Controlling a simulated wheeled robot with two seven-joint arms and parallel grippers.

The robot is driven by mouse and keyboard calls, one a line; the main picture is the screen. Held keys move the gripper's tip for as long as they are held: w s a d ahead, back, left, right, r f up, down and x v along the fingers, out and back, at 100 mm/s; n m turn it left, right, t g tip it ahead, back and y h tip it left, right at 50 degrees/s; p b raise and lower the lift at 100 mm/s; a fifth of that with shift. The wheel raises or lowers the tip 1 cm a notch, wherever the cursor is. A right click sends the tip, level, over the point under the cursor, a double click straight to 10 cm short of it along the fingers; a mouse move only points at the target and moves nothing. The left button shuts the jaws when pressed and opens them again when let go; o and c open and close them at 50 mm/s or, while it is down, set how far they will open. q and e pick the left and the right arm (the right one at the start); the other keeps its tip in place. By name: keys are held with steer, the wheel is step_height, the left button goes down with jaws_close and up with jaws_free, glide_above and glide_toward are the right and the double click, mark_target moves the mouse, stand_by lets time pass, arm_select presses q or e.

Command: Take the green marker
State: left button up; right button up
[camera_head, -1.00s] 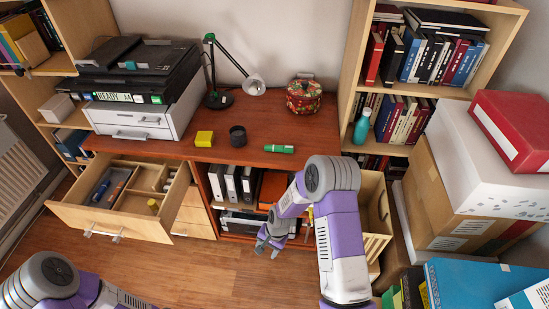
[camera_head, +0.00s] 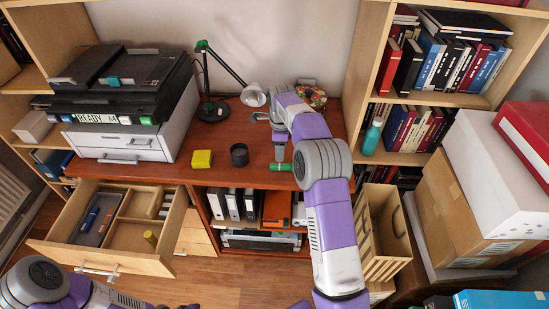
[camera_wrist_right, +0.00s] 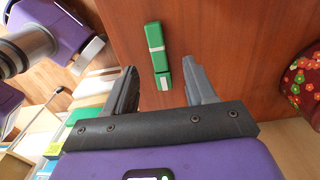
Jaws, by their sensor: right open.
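The green marker (camera_head: 279,167), with a white band, lies on the reddish-brown desk (camera_head: 225,170) near its front edge, right of a dark cup. My right gripper (camera_head: 268,138) is open and empty over the desk at the marker. In the right wrist view the marker (camera_wrist_right: 155,45) lies lengthwise ahead of the jaws, its near end between the two fingertips (camera_wrist_right: 160,72). I cannot tell whether a finger touches it. My left arm is at the bottom left, with only dark tips of its gripper (camera_head: 180,306) at the picture's edge.
A yellow block (camera_head: 202,159) and the dark cup (camera_head: 239,155) stand left of the marker. A desk lamp (camera_head: 212,110) and a red floral tin (camera_head: 312,97) are behind. An open drawer (camera_head: 150,262) juts out at left. A wooden crate (camera_head: 378,270) stands right of the desk.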

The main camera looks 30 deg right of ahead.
mark_target(282, 165)
steer(key=f, duration=0.2)
steer(key=shift+s+f+b, duration=0.35)
steer(key=shift+f+b, duration=0.05)
step_height(282, 165, down, 4)
steer(key=shift+d+f+b, duration=0.15)
steer(key=shift+f+b, duration=0.1)
steer(key=shift+b, duration=0.5)
steer(key=shift+r, duration=0.1)
jaws_close()
